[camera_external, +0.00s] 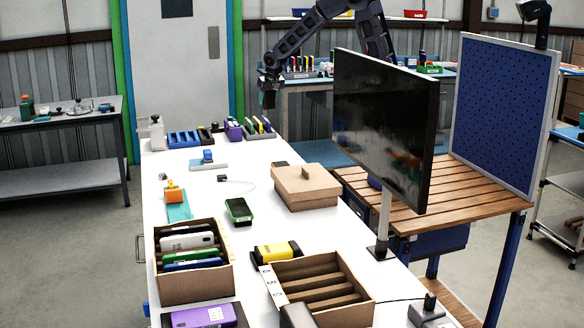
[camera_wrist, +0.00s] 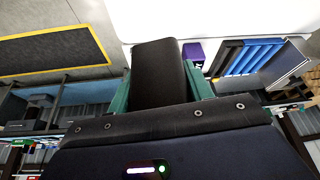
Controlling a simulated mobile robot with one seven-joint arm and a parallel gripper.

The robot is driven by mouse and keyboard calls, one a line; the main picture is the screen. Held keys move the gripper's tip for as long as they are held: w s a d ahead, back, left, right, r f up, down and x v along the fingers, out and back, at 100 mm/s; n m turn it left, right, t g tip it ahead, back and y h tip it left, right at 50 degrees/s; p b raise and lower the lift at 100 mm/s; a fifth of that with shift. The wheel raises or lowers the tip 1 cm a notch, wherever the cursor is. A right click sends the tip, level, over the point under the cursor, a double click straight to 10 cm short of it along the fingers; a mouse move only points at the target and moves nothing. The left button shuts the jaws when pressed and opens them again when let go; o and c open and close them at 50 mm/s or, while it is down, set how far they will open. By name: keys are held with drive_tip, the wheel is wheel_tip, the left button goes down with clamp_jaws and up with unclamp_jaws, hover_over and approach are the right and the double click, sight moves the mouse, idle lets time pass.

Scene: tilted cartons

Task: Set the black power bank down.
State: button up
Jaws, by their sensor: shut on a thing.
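The black power bank (camera_wrist: 158,68) is a dark block with rounded corners in the wrist view. It sits between the two green fingers of my gripper (camera_wrist: 162,90), which is shut on it. The power bank is small and dark there and hard to tell from the fingers. It is held in the air, apart from the tabletop.
Blue slotted rack (camera_external: 184,138) and purple holder (camera_external: 233,131) stand at the table's far end. Nearer are a lidded cardboard box (camera_external: 306,187), a green-cased device (camera_external: 238,210) and open cartons (camera_external: 195,287), (camera_external: 330,312). A monitor (camera_external: 385,125) rises at the right. Bare white surface lies between them.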

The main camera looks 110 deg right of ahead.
drive_tip(key=w+a+n+t+y, duration=0.1)
drive_tip(key=w+a+n, duration=0.3)
drive_tip(key=w+a, duration=0.6)
drive_tip(key=w+a+n+t+y, duration=0.15)
drive_tip(key=w+a+n, duration=0.25)
drive_tip(key=w+a, duration=0.65)
drive_tip(key=w+a+n+t+y, duration=0.1)
drive_tip(key=w+a+n, duration=0.3)
drive_tip(key=w+a, duration=0.5)
drive_tip(key=w+a+n+y, duration=0.1)
drive_tip(key=w+a+n, duration=0.35)
drive_tip(key=a, duration=0.85)
drive_tip(key=shift+m, duration=0.25)
drive_tip(key=f, duration=1.9)
drive_tip(key=shift+w+a+f, duration=0.1)
drive_tip(key=shift+w+f, duration=0.15)
drive_tip(key=shift+w, duration=0.05)
drive_tip(key=o, duration=0.8)
drive_tip(key=shift+f, duration=0.15)
drive_tip(key=shift+c, duration=0.2)
drive_tip(key=o, duration=0.3)
drive_tip(key=shift+o, duration=0.2)
